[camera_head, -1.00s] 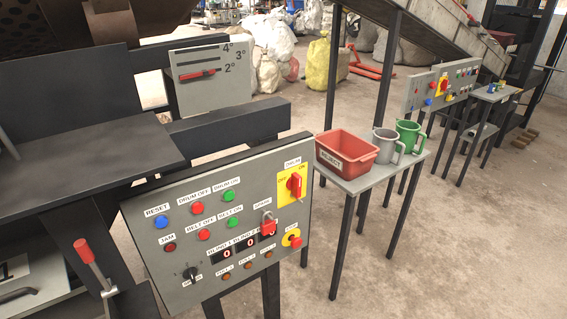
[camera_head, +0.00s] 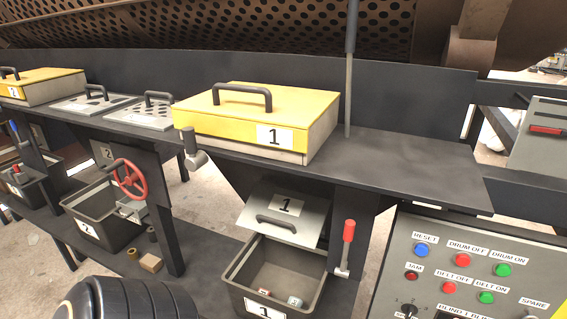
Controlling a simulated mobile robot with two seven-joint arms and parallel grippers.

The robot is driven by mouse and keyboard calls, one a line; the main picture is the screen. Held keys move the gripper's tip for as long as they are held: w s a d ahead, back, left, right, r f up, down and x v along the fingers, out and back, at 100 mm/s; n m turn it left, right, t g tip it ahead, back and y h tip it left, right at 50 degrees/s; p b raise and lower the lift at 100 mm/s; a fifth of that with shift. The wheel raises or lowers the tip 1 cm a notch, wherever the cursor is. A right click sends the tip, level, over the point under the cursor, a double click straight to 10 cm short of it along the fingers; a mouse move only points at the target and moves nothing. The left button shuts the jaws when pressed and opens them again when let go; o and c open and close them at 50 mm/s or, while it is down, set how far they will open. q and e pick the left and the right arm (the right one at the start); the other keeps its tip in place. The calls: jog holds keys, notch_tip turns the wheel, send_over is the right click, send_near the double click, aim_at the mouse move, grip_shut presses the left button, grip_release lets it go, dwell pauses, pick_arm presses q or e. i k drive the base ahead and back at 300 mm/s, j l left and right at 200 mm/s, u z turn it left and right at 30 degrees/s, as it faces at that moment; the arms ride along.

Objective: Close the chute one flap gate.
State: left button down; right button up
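The chute one flap (camera_head: 287,212) is a grey plate with a dark bar handle and a "1" label. It is tilted, under the table edge and above the grey bin marked 1 (camera_head: 238,277). A lever with a red grip (camera_head: 348,231) stands upright beside it on the right, at the post. I cannot tell how the lever joins the flap. A yellow-topped box marked 1 (camera_head: 236,104) sits on the table above. The bin holds a few small pieces. Neither of my grippers is in view.
A control panel (camera_head: 425,251) stands at the lower right. On the left are a red handwheel (camera_head: 130,180), a bin marked 2 (camera_head: 103,236) and a yellow box marked 2 (camera_head: 42,86). The dark table (camera_head: 415,165) is bare right of box 1.

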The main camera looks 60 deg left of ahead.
aim_at(289, 216)
jog(key=u, duration=1.75)
